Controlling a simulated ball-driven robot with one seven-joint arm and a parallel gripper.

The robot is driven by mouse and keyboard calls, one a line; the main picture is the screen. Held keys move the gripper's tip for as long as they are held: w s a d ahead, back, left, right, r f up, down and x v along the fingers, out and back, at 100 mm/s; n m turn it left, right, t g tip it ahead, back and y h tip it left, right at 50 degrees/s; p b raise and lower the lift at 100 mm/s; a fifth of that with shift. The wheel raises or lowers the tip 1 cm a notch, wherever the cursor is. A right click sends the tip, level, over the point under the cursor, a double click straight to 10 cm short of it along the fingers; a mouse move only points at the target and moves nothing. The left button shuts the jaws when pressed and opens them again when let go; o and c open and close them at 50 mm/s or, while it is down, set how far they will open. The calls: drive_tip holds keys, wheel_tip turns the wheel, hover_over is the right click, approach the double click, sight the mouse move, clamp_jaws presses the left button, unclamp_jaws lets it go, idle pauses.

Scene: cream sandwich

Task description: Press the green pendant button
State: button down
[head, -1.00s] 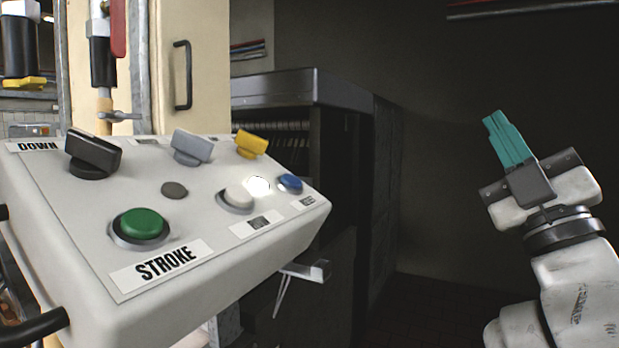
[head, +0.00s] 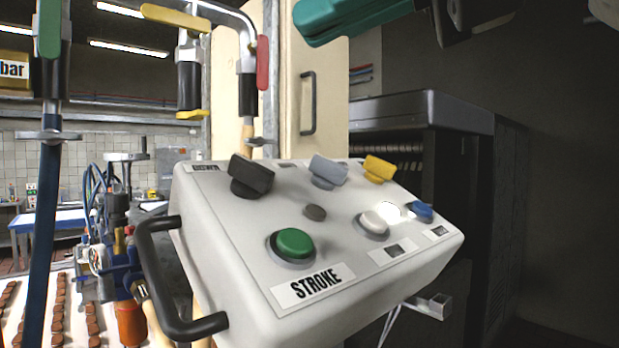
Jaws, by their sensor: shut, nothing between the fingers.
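The green button (head: 295,243) sits in a grey ring at the near left of the white pendant box (head: 237,285), just above a label reading STROKE. Its top is clear in the head view. My gripper (head: 306,28) reaches in from the top right, with its teal fingers closed together and empty. It shows above and apart from the pendant, near the upper middle of the picture. The rest of the gripper is cut off by the top edge.
Around the button are a black switch (head: 251,177), a grey switch (head: 327,171), a yellow switch (head: 379,169), a white button (head: 373,224) and a blue button (head: 421,211). A black handle (head: 165,285) juts from the pendant's left side. Pipes with valves stand behind.

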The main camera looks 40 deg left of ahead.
sight(296, 239)
drive_tip(key=d+t+h, duration=0.1)
drive_tip(key=t+h, duration=0.1)
drive_tip(key=s+d+t+h, duration=0.1)
drive_tip(key=d+t+h, duration=0.1)
drive_tip(key=h, duration=0.1)
drive_tip(key=d+t+h, duration=0.1)
drive_tip(key=t+h, duration=0.1)
drive_tip(key=h, duration=0.1)
drive_tip(key=shift+s+d+f+m, duration=0.2)
drive_tip(key=shift+d+f+m, duration=0.1)
drive_tip(key=shift+f+m, duration=0.1)
drive_tip(key=p+x, duration=0.1)
drive_tip(key=x, duration=1.2)
drive_tip(key=shift+a+f, duration=0.25)
drive_tip(key=shift+f, duration=0.15)
